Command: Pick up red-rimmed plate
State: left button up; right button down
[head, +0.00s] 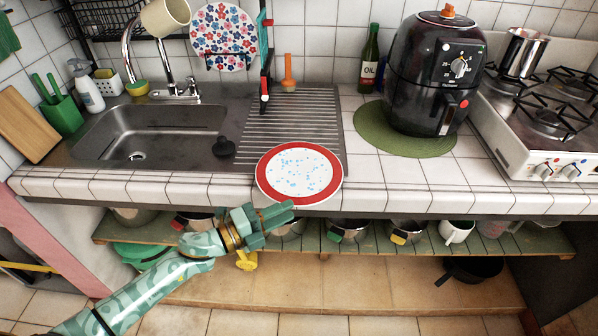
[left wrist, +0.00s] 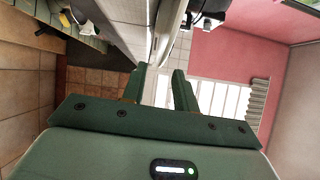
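The red-rimmed plate (head: 300,172) is white in the middle with small blue marks. It lies face up at the near right end of the ribbed drainboard, and its near rim reaches over the tiled front edge of the counter. My right gripper is not in view.
A metal sink (head: 150,135) is left of the drainboard (head: 290,115). A black air fryer (head: 432,75) stands on a green mat (head: 385,138) at the right, near a gas stove (head: 545,110). A low green shelf (head: 365,238) with pots runs under the counter.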

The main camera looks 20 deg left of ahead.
aim_at(306, 202)
pick_arm(q)
jog(key=x, duration=0.6)
jog(key=shift+w+d+f+b, duration=0.1)
jog(key=shift+w+b, duration=0.2)
grip_shut()
